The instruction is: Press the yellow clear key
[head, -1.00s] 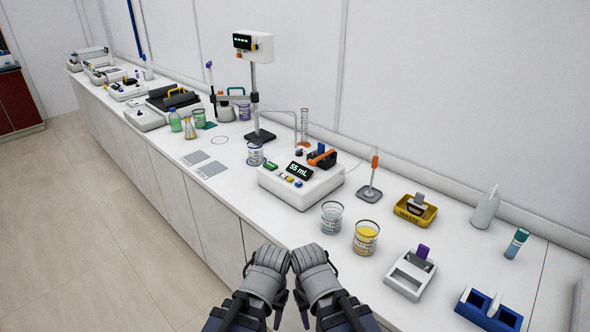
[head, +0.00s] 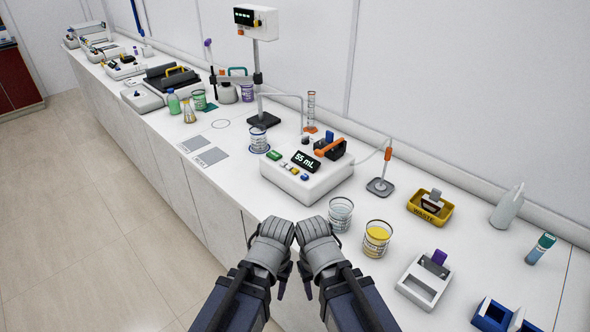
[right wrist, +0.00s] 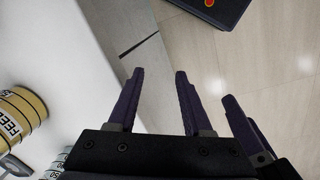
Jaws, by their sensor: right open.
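The white pump box (head: 322,187) stands on the bench with a black display reading "55 mL". A small yellow key (head: 295,171) is on its front face, between an orange-red key and a blue key (head: 304,176), with a green key (head: 273,155) at left. My left gripper (head: 281,290) and right gripper (head: 307,290) hang side by side, pointing down in front of the bench, nearer me than the box and apart from it. In the right wrist view my right gripper (right wrist: 159,72) is open and empty over the floor. The left jaws are mostly hidden.
Beakers of clear liquid (head: 340,213) and yellow liquid (head: 377,239) stand right of the box. A labelled beaker (head: 259,139) stands behind it at left. A stirrer-like stand (head: 380,187), waste tray (head: 430,207) and white holder (head: 424,282) are further right. The aisle floor (head: 90,230) is clear.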

